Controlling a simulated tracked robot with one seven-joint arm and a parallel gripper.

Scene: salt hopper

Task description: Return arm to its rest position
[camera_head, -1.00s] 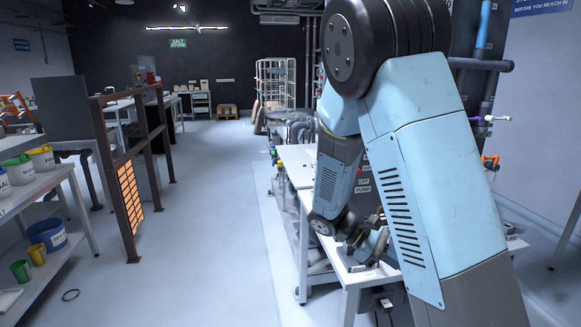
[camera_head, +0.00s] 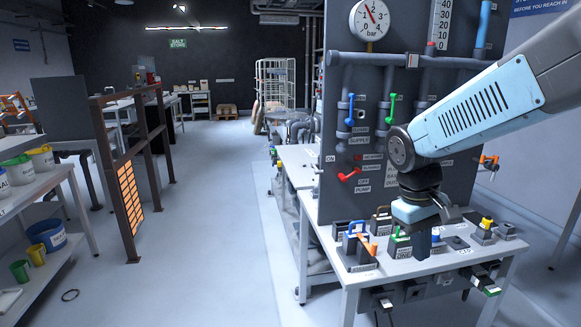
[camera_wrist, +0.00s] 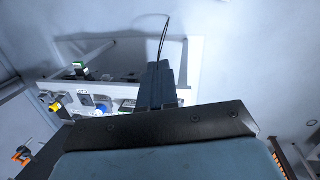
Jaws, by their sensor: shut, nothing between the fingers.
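My gripper (camera_head: 423,244) points down over the control bench in the head view, with its dark fingers in front of the small devices on the bench top. In the wrist view my gripper (camera_wrist: 161,84) shows as two dark fingers close together, shut and empty. My arm comes in from the right edge of the head view, bent down at the wrist. The fingers partly hide the bench top. I cannot tell whether the fingertips touch anything.
The bench (camera_head: 350,282) carries a blue-and-orange lever device (camera_head: 358,246), a green-levered device (camera_head: 399,246) and a yellow-knobbed device (camera_head: 485,229). Behind stands a grey panel (camera_head: 335,110) with a pressure gauge (camera_head: 369,18), pipes and coloured valve handles. Open floor lies to the left.

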